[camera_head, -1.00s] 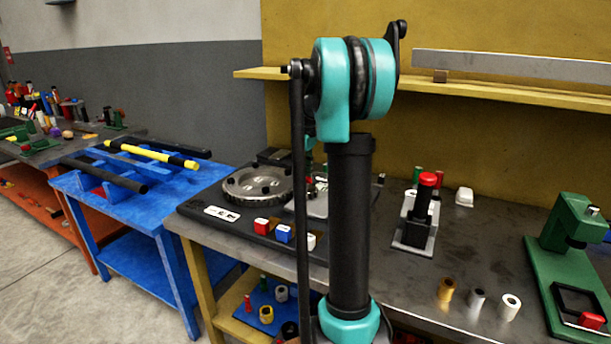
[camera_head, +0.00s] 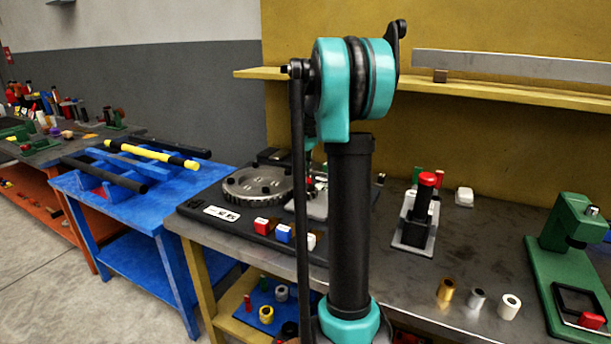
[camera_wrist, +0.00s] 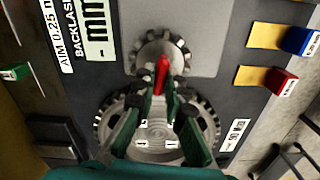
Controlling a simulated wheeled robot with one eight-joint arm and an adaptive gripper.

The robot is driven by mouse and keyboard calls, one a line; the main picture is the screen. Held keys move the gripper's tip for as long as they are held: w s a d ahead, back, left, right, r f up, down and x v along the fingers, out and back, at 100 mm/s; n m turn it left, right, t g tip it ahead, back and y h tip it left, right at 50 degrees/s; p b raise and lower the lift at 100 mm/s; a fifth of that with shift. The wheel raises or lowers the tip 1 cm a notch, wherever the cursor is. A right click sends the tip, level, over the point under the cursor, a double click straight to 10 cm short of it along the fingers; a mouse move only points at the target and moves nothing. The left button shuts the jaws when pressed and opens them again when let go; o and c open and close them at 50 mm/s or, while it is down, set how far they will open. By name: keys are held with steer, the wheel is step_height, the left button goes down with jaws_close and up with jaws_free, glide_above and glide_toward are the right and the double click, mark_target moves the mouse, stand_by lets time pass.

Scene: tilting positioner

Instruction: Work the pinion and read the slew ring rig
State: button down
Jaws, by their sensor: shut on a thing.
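My gripper (camera_wrist: 162,82) shows in the wrist view with its green and black fingers converging on a red knob (camera_wrist: 162,70). It is shut on this knob, which stands over the small toothed pinion (camera_wrist: 180,62). The large toothed slew ring (camera_wrist: 103,128) lies below it, partly hidden by the fingers. In the head view the ring (camera_head: 245,184) sits on the rig's dark base (camera_head: 195,207), left of my arm. The arm hides much of the pinion area there. A white display (camera_wrist: 97,25) reads "- mm" beside labels with "BACKLASH" and "AIM 0.25".
A red-topped stand (camera_head: 427,180), loose cylinders (camera_head: 477,299) and a green press (camera_head: 565,235) stand to the right. A shelf (camera_head: 510,92) runs behind.

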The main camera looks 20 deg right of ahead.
steer(key=shift+m, duration=1.2)
steer(key=c, duration=1.6)
jaws_free()
step_height(320, 180, up, 12)
